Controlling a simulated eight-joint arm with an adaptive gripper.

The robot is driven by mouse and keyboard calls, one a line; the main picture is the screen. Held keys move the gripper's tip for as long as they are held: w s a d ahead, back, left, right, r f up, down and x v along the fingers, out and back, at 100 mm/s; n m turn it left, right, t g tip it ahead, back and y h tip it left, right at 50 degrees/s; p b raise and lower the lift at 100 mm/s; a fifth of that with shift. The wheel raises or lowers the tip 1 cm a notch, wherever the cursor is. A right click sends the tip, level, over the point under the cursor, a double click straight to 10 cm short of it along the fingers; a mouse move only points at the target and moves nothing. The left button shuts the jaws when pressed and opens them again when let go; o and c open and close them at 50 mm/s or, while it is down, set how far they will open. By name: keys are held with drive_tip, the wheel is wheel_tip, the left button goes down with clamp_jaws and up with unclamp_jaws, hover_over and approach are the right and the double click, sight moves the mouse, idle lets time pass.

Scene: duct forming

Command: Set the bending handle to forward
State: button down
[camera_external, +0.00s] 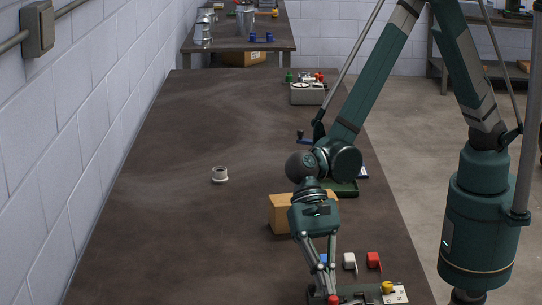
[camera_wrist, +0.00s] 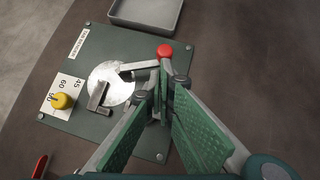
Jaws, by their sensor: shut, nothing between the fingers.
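The bender's green base plate (camera_wrist: 125,42) fills the upper left of the wrist view. On it are a round metal disc (camera_wrist: 108,82), a metal block and a handle arm (camera_wrist: 139,66) that ends in a red knob (camera_wrist: 165,51). The red knob shows at the bottom edge of the external view (camera_external: 333,299). A yellow knob (camera_wrist: 62,101) sits on a white plate marked 45 and 60. My gripper (camera_wrist: 163,102) is shut and empty, its tips beside the handle arm just below the red knob. I cannot tell whether they touch it. My fingers hide part of the plate.
A grey tray (camera_wrist: 147,13) lies beyond the plate. Blue, white (camera_external: 349,262) and red (camera_external: 373,261) pieces stand near the bender. A cardboard box (camera_external: 283,213) is behind my gripper. A pale ring (camera_external: 220,175) sits on the otherwise clear left of the table.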

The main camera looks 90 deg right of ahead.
sight(335, 297)
drive_tip(key=shift+a+n+g, duration=0.5)
drive_tip(key=shift+n, duration=0.1)
drive_tip(key=shift+s+a+n+g+h+b, duration=0.1)
drive_tip(key=shift+a+n+g+h+b, duration=0.55)
drive_tip(key=shift+a+n, duration=0.3)
drive_tip(key=shift+s+a+b, duration=0.2)
drive_tip(key=shift+s+a, duration=0.1)
drive_tip(key=shift+a, duration=0.25)
drive_tip(key=shift+s+a+b, duration=0.15)
drive_tip(key=shift+s+a, duration=0.1)
drive_tip(key=shift+a, duration=0.25)
drive_tip(key=shift+s+a+n+g+h, duration=0.3)
drive_tip(key=shift+a+n+g, duration=0.3)
drive_tip(key=shift+n, duration=0.25)
drive_tip(key=shift+s+a+b, duration=0.5)
drive_tip(key=shift+s+a, duration=0.35)
drive_tip(key=shift+s, duration=0.1)
drive_tip(key=shift+s+a, duration=0.3)
drive_tip(key=shift+s, duration=0.2)
drive_tip(key=shift+s+a, duration=0.25)
drive_tip(key=shift+s, duration=0.2)
drive_tip(key=shift+s+a+b, duration=0.2)
drive_tip(key=shift+s+b, duration=0.05)
drive_tip(key=shift+s, duration=0.3)
drive_tip(key=shift+s+a+b, duration=0.15)
drive_tip(key=shift+s+b, duration=0.05)
drive_tip(key=shift+s, duration=1.45)
